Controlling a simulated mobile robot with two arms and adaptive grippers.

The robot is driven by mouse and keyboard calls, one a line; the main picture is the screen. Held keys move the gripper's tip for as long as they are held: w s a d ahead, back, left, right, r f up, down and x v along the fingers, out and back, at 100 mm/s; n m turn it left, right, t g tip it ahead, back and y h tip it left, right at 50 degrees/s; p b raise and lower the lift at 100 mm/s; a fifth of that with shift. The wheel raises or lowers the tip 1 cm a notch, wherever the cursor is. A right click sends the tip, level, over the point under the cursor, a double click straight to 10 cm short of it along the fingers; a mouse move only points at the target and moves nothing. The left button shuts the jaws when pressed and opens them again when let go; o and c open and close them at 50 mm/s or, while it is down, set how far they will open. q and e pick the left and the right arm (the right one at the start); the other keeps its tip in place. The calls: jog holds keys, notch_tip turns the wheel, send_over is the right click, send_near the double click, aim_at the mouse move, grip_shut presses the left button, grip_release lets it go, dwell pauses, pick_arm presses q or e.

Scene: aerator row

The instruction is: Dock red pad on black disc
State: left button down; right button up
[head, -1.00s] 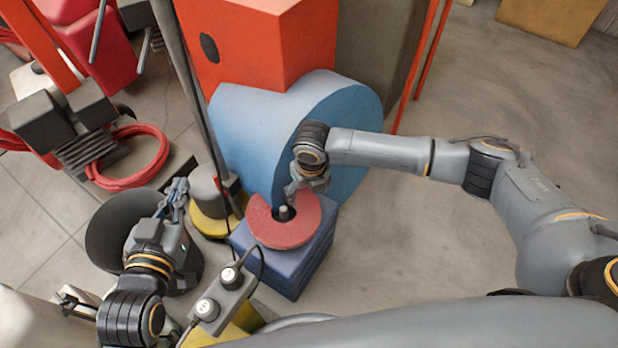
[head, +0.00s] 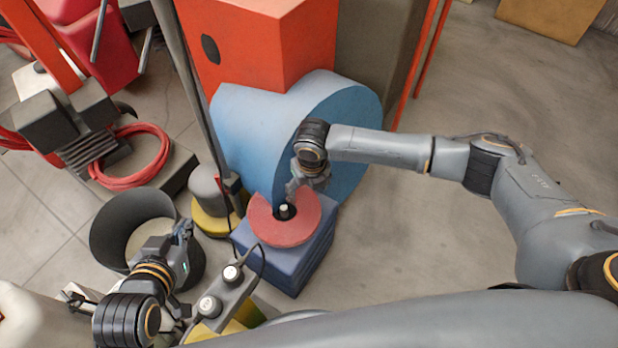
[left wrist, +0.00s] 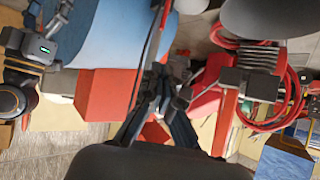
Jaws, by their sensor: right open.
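The red pad (head: 285,238), a flat red ring, lies on top of a blue block (head: 265,262) in the head view. A dark centre with a small pale-topped post (head: 284,210) shows in its opening. I cannot make out a separate black disc under the pad. My right gripper (head: 291,190) is open and points down at the pad's far edge; whether it touches is unclear. My left gripper (head: 184,232) is over the dark round bin, away from the pad. In the left wrist view its fingers (left wrist: 163,82) lean together, and their gap is unclear.
A dark round bin (head: 112,225) stands left of the block, with a grey-and-yellow cylinder (head: 207,188) between. A large blue drum (head: 240,120) and red box (head: 285,45) rise behind. A socket strip (head: 228,290) is in front. Floor at right is open.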

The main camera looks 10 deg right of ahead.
jog(key=shift+r+p, duration=0.7)
jog(key=shift+p, duration=0.05)
pick_arm(q)
jog(key=s+a+f+g+y+p, duration=0.1)
jog(key=s+a+f+g, duration=0.1)
jog(key=s, duration=0.4)
jog(key=s+a+f+g+p, duration=0.1)
jog(key=s+a+g+p, duration=0.1)
jog(key=s+g, duration=0.3)
jog(key=shift+s+f+y, duration=0.4)
jog(key=shift+s, duration=0.15)
pick_arm(e)
jog(key=r, duration=0.2)
jog(key=shift+s+r, duration=0.25)
jog(key=shift+r, duration=0.05)
